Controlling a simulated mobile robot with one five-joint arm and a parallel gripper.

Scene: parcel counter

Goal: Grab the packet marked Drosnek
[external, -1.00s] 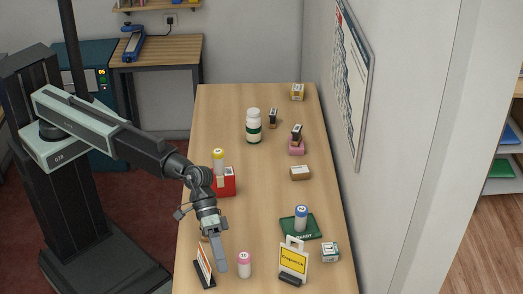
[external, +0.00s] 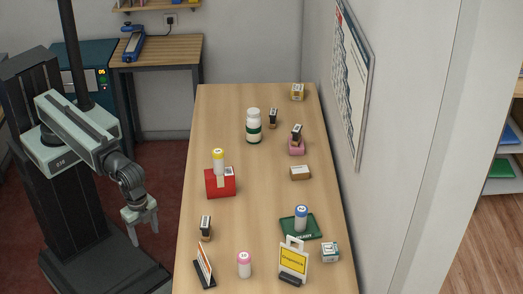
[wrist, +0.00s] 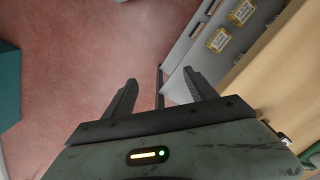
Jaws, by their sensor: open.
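No label that I can read as Drosnek shows, so I cannot tell which packet it is. Small packets on the counter (external: 230,105) include a dark one (external: 205,228) at the near left, a white and teal one (external: 330,252) at the near right, a brown one (external: 300,174), a dark one (external: 272,118) and a yellow one (external: 297,92) at the far end. Another dark packet (external: 297,131) is at a pink block (external: 296,148). My gripper (external: 141,230) is open and empty, left of the counter over the floor; its spread fingers (wrist: 158,80) show in the wrist view.
A red box (external: 220,184) is by a yellow-capped bottle (external: 218,160). A blue-capped bottle (external: 301,218) stands on a green mat (external: 287,230). A white bottle (external: 253,126), a pink-capped bottle (external: 244,265) and a yellow sign (external: 293,261) also stand there. A wall bounds the right.

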